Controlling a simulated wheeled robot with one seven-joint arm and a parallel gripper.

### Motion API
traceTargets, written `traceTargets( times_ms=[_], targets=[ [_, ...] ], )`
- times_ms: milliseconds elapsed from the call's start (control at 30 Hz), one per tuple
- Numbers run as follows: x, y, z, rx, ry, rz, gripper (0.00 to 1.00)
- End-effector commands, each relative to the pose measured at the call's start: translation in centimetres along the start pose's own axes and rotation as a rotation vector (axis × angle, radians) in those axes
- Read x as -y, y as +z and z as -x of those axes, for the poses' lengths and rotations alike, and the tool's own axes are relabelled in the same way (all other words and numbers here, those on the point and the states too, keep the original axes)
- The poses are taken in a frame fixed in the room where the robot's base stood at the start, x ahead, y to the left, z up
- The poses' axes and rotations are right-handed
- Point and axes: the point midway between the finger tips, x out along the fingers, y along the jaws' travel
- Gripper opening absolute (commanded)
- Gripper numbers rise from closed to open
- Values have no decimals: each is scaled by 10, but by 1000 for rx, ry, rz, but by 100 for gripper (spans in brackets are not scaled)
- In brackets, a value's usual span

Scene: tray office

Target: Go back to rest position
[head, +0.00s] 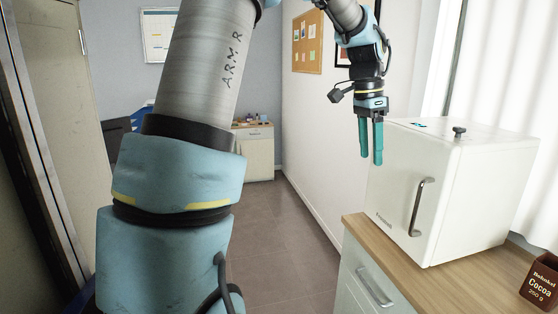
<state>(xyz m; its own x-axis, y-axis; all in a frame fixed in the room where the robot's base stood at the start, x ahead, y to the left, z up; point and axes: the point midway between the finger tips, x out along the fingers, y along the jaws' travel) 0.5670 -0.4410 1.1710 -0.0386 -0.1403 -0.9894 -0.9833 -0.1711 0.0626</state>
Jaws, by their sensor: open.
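My gripper (371,140) hangs at the upper right of the head view with its two teal fingers pointing down. The fingers are a little apart and nothing shows between them. In the picture the gripper overlaps the left edge of a white box-shaped cabinet (455,190) with a grey handle on its shut door. I cannot tell how far apart in depth they are. My arm fills the left middle of the view and hides part of the room behind it.
The white cabinet stands on a wooden-topped counter (388,262) with a drawer. A brown cocoa box (541,283) is at the lower right. A far low cabinet (259,158) bears small items. A corkboard (307,42) hangs on the wall. The brown tiled floor (270,235) between is clear.

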Motion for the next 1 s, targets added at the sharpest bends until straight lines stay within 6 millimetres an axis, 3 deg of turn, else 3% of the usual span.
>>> traceTargets(
  times_ms=[33,133,300,400,500,700,1000],
  targets=[
    [7,34,-11,10,-25,125,64],
    [15,99,-35,16,-77,383,64],
    [3,206,-70,1,-154,807,64],
    [-15,254,-86,-16,-188,1012,64],
    [-32,286,-97,-33,-210,1160,64],
    [-49,310,-106,-50,-226,1281,64],
    [-49,310,-106,-49,-226,1282,64]
  ],
)
